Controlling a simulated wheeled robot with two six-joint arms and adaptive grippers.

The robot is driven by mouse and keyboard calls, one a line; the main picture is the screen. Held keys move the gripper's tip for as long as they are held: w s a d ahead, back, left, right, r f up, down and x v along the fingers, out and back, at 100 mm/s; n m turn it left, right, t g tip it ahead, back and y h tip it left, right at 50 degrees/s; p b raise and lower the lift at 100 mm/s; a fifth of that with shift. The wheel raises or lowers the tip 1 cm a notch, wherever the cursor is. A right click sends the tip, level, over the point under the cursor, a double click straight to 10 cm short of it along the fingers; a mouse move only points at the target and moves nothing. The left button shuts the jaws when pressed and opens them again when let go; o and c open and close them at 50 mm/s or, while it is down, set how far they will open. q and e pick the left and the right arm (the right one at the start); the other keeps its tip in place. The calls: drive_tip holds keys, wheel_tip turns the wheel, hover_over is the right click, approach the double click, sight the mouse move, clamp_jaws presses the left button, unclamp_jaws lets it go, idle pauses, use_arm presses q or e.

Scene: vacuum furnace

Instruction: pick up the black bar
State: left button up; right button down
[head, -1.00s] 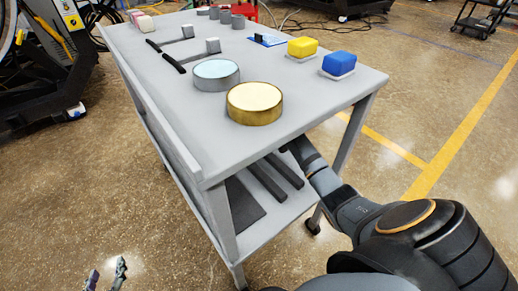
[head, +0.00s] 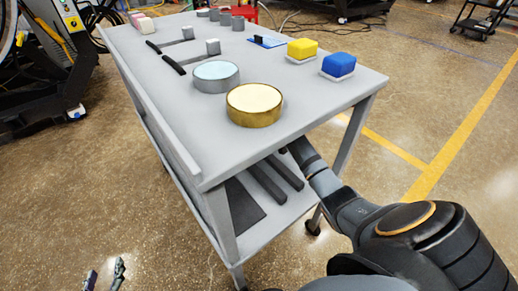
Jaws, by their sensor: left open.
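Two long dark bars lie side by side on the cart's lower shelf, a near one (head: 267,185) and a far one (head: 285,171). Both look black or dark grey, and I cannot tell which is the task's black bar. The tabletop hides their far ends. My left gripper (head: 105,275) shows at the bottom left edge, open and empty, in front of the cart and well apart from the bars. My right arm reaches in from the lower right to beneath the tabletop's edge. Its gripper is hidden there.
The grey cart top (head: 205,135) carries a gold round tin (head: 254,105), a silver round tin (head: 216,77), yellow (head: 302,48) and blue (head: 338,65) blocks, and black-handled tools (head: 173,64). A dark flat plate (head: 243,205) lies on the lower shelf.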

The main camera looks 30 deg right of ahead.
sight(290, 174)
use_arm(q)
drive_tip(key=shift+s+f, duration=0.1)
use_arm(e)
drive_tip(key=shift+r, duration=0.1)
